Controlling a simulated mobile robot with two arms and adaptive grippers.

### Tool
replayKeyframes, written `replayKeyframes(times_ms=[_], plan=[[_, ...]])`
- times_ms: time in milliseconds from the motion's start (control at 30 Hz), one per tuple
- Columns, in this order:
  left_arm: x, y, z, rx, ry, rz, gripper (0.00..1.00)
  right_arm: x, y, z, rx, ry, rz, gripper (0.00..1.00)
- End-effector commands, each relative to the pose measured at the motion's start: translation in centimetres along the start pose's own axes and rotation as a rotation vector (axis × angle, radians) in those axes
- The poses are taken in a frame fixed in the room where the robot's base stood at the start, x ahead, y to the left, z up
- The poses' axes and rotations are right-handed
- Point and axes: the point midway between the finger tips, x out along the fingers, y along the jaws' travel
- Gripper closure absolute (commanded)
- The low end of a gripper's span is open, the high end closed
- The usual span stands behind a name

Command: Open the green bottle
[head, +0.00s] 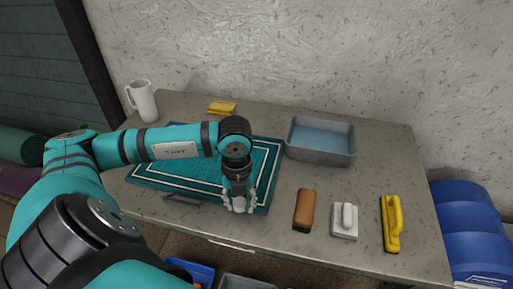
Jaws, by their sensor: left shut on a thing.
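My left gripper (239,203) points down over the right front part of a teal rug (265,160) with white border lines on the table. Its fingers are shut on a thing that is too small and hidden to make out. No green bottle can be made out in the head view; my left arm covers part of the rug and the table behind it. My right gripper is not in view.
On the grey table (385,150) stand a white mug (145,102), a yellow sponge (222,108) and a grey basin of water (320,158). A brown brush (304,210), a white-grey scrubber (345,222) and a yellow-handled brush (391,224) lie front right. Blue barrels (470,225) stand right.

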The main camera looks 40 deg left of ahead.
Motion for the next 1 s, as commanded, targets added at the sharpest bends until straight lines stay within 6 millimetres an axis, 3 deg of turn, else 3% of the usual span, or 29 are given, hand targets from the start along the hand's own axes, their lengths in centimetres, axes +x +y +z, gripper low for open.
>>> replayKeyframes(times_ms=[100,300,533,667,1000], plan=[[-0.3,0.7,0.8,-0.297,-0.005,-0.001,1.00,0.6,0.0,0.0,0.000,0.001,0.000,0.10],[-1.0,1.3,1.6,-0.663,-0.010,-0.007,1.00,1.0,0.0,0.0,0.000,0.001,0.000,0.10],[-1.4,0.8,2.1,-0.813,-0.008,-0.013,1.00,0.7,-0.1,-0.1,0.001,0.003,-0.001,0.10],[-1.5,-1.5,2.7,-0.816,-0.006,-0.016,1.00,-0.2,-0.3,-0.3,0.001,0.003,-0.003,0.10],[-0.8,-10.0,5.4,-0.815,-0.008,-0.012,1.00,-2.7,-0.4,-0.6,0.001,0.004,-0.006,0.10]])
